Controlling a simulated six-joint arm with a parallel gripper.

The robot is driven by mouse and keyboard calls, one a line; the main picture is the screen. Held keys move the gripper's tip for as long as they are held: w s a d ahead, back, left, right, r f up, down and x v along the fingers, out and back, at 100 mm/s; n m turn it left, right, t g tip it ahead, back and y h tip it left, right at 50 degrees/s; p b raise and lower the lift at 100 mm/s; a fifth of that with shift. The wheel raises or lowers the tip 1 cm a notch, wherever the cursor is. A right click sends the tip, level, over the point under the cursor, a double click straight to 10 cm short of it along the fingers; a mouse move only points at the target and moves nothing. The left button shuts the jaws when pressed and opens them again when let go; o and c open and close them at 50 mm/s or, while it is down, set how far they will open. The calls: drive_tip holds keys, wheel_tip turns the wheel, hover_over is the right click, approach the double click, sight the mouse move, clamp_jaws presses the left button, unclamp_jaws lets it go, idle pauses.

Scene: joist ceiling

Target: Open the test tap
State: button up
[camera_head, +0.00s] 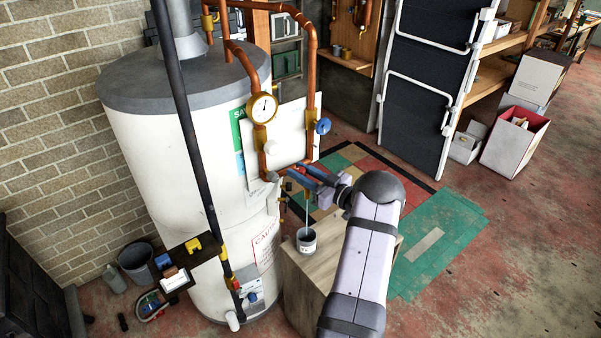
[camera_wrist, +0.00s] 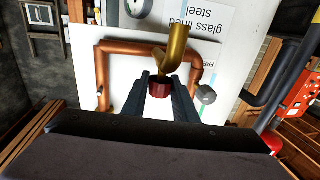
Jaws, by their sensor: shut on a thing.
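My gripper (camera_head: 298,174) reaches in from the right at the front of the white tank, near the copper pipes. In the wrist view its two dark fingers (camera_wrist: 161,82) stand on either side of a dark red knob (camera_wrist: 160,90), shut on it. The brass tap body (camera_wrist: 176,52) rises beside the knob, joined to the copper pipe. In the head view the fingers largely hide the tap. A thin pale line, looking like a stream of water (camera_head: 307,208), runs down from near the fingers to a small grey cup (camera_head: 306,241) on a wooden block.
The white tank (camera_head: 150,150) stands close on the left, with a round gauge (camera_head: 262,108) and a blue knob (camera_head: 323,126) on its copper pipes above the gripper. A black pole (camera_head: 190,140) crosses in front. The wooden block (camera_head: 300,295) is below my arm.

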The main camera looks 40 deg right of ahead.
drive_tip(key=shift+f+n+y+b, duration=0.15)
drive_tip(key=shift+n+y+b, duration=0.25)
drive_tip(key=shift+b, duration=0.45)
drive_tip(key=shift+y, duration=0.5)
drive_tip(key=shift+r, duration=0.2)
drive_tip(key=o, duration=1.1)
drive_tip(key=b+v, duration=0.2)
drive_tip(key=v, duration=0.5)
drive_tip(key=shift+s+d+r+b, duration=0.1)
drive_tip(key=shift+s+r+b, duration=0.05)
drive_tip(key=shift+b, duration=0.25)
